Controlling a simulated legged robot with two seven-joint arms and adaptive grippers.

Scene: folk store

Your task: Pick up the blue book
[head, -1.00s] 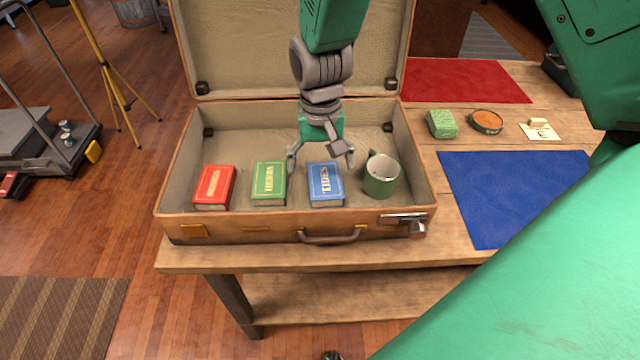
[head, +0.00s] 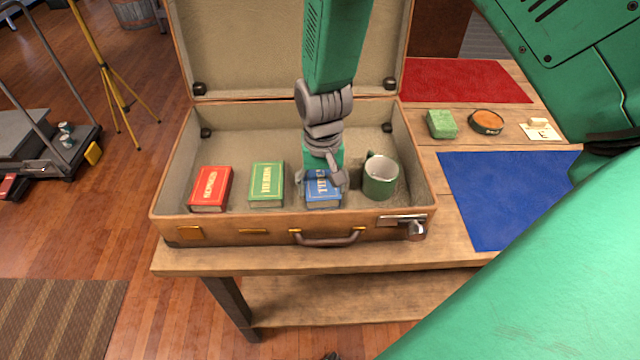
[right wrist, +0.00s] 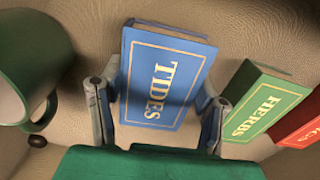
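The blue book (head: 323,193), titled TIDES, lies in the open suitcase (head: 270,238), between the green book and the green mug. My right gripper (head: 322,182) is low over it, hiding its upper part in the head view. The right wrist view shows the blue book (right wrist: 165,80) between the two fingers of my right gripper (right wrist: 160,95), one finger along each side. The fingers are spread and close to the book's sides; firm contact cannot be made out. My left gripper is not in view.
The green HERBS book (head: 267,184) and a red book (head: 210,188) lie to the left; the green mug (head: 380,178) stands close on the right. The suitcase walls surround them. Blue (head: 505,195) and red (head: 465,80) mats lie on the table at right.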

